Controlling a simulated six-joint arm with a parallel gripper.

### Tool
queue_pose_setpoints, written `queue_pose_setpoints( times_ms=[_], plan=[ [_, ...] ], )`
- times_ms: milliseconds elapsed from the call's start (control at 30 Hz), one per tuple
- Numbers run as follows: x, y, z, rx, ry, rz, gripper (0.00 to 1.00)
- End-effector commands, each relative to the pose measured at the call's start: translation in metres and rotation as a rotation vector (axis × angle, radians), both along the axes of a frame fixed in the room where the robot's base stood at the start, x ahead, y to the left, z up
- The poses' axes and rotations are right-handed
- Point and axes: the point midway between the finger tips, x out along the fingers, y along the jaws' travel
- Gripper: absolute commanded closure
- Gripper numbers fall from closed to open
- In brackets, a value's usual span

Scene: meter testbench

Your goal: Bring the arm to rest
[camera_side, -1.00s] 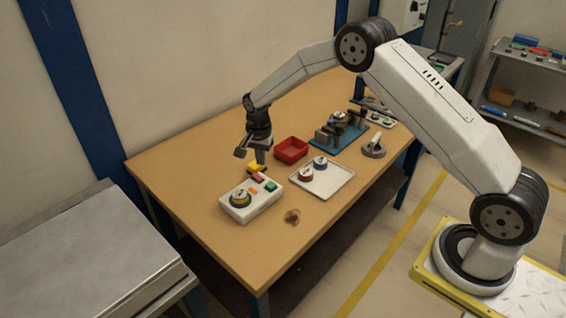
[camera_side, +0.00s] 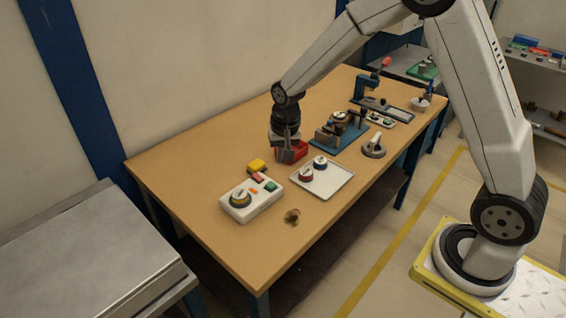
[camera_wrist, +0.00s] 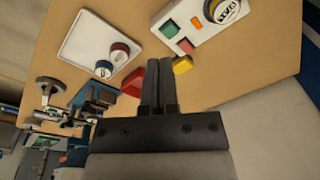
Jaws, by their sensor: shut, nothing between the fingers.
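My gripper (camera_side: 287,152) is above the workbench, in front of or over the red bin (camera_side: 299,150) in the side view; its exact height is hard to tell. In the wrist view my gripper (camera_wrist: 159,62) has its two fingers together, with nothing between them. The arm reaches over the bench from the base at the right. The red bin (camera_wrist: 132,83) shows partly behind the fingers in the wrist view.
The bench (camera_side: 190,160) holds a white control box (camera_side: 250,203), a yellow block (camera_side: 257,165), a white tray (camera_side: 335,181) with two round parts, and a blue fixture (camera_side: 350,135). A metal table (camera_side: 90,255) stands at the left. The bench's front left is clear.

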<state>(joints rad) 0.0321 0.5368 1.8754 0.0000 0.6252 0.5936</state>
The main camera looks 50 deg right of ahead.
Motion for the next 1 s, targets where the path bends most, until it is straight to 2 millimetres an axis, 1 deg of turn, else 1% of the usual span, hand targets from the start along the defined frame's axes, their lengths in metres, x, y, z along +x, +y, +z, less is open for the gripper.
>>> queue_pose_setpoints(
  times_ms=[33, 100, 300, 500, 600, 700, 800, 1000],
  plan=[
    [-0.012, 0.002, 0.006, -0.005, -0.011, 0.042, 1.0],
    [-0.028, 0.004, 0.012, -0.012, -0.023, 0.104, 1.0],
    [-0.076, 0.008, 0.024, -0.038, -0.06, 0.284, 1.0],
    [-0.126, 0.012, 0.03, -0.068, -0.093, 0.456, 1.0],
    [-0.147, 0.013, 0.03, -0.082, -0.107, 0.525, 1.0],
    [-0.161, 0.014, 0.03, -0.093, -0.116, 0.577, 1.0],
    [-0.17, 0.014, 0.029, -0.1, -0.121, 0.606, 1.0],
    [-0.174, 0.015, 0.029, -0.102, -0.123, 0.621, 1.0]
  ],
)
